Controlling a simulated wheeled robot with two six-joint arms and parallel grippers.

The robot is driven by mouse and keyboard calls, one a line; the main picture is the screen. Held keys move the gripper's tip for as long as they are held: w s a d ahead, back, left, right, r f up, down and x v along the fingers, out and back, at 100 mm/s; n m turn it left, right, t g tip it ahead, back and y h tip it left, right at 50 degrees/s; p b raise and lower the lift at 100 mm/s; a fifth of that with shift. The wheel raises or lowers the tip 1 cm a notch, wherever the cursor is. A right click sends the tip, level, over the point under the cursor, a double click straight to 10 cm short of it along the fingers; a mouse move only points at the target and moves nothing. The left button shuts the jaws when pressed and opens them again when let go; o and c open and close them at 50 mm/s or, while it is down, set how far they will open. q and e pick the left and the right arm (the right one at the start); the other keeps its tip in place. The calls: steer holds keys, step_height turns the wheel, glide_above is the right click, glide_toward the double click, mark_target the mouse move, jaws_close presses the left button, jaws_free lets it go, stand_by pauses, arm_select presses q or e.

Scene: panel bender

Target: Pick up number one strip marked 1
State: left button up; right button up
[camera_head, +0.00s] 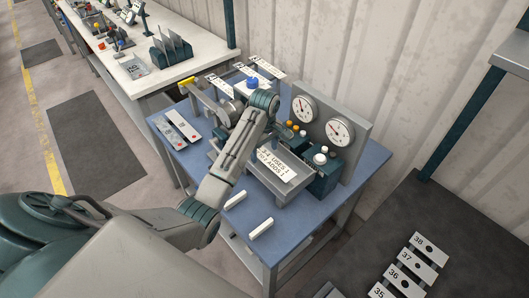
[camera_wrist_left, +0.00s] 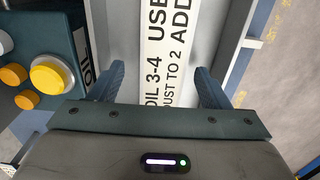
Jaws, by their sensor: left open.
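My left gripper (camera_wrist_left: 158,75) is open in the left wrist view, its two dark fingers apart with nothing between them but the view of a white label plate (camera_wrist_left: 165,45) beyond. The plate carries black text about oil and also shows in the head view (camera_head: 279,165). In the head view my left arm reaches over the blue table and hides its own fingers. White strips (camera_head: 268,67) (camera_head: 221,86) lie at the back of the machine; their marks are too small to read, so I cannot tell which is marked 1. My right gripper is out of view.
Two gauges (camera_head: 303,109) stand on a grey panel at the right of the blue table (camera_head: 235,235). Buttons (camera_wrist_left: 52,75) sit beside the label plate. Strips marked 35 to 38 (camera_head: 410,265) lie on a dark surface. Two white blocks (camera_head: 261,229) rest near the table's front edge.

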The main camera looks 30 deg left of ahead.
arm_select(q)
steer(key=shift+s+d+r, duration=0.2)
steer(key=shift+d+r, duration=0.05)
steer(key=shift+c, duration=0.2)
steer(key=shift+s+d+r, duration=0.15)
steer(key=shift+s+d, duration=0.05)
steer(key=c, duration=0.4)
steer(key=shift+s+d+r, duration=0.1)
steer(key=c, duration=0.7)
steer(key=shift+a, duration=0.25)
steer(key=c, duration=0.3)
steer(key=shift+w+f, duration=0.2)
steer(key=shift+f, duration=0.05)
jaws_close()
steer(key=shift+s, duration=0.1)
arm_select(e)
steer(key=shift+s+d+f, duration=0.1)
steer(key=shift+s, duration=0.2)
arm_select(q)
steer(key=shift+r, duration=0.1)
